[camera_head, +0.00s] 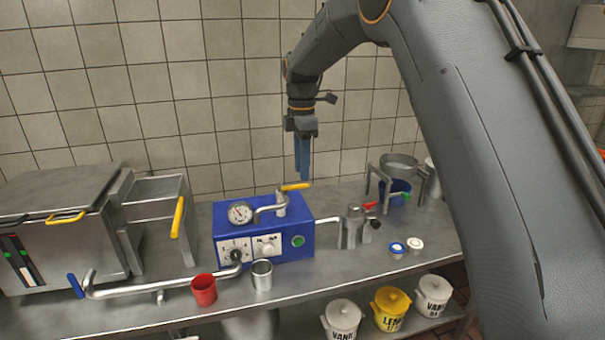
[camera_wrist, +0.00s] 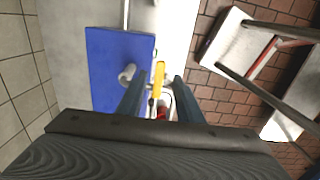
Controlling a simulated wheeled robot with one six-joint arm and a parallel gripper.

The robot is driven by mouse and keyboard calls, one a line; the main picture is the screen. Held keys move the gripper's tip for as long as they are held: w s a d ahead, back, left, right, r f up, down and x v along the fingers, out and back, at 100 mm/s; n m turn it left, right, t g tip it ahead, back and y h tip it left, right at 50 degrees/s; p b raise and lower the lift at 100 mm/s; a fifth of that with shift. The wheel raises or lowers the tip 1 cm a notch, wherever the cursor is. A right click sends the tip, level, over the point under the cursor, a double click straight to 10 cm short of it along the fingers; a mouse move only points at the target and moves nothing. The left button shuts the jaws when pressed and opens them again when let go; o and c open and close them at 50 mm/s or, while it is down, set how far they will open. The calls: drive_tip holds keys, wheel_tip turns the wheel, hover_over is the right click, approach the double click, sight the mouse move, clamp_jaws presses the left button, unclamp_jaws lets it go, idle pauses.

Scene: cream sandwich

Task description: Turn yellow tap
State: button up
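The yellow tap handle (camera_head: 296,187) sits on a metal pipe on top of the blue box (camera_head: 228,219). In the head view my gripper (camera_head: 303,177) points straight down, with its blue fingertips just above the handle. In the wrist view my gripper (camera_wrist: 159,79) is open, its two fingers apart. The yellow handle (camera_wrist: 159,72) shows in the gap between them, lengthwise along the fingers, with the blue box (camera_wrist: 108,60) to its left. I see no contact, and the exact height gap is hard to tell.
Another yellow handle (camera_head: 178,217) is on the steel machine at left. A red cup (camera_head: 204,290) and a metal cup (camera_head: 262,275) stand in front of the box. A red-handled metal fitting (camera_head: 352,228) is right of it. The tiled wall (camera_head: 190,100) is behind.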

sight(302, 185)
drive_tip(key=shift+f+p, duration=0.45)
drive_tip(key=shift+f, duration=1.35)
clamp_jaws()
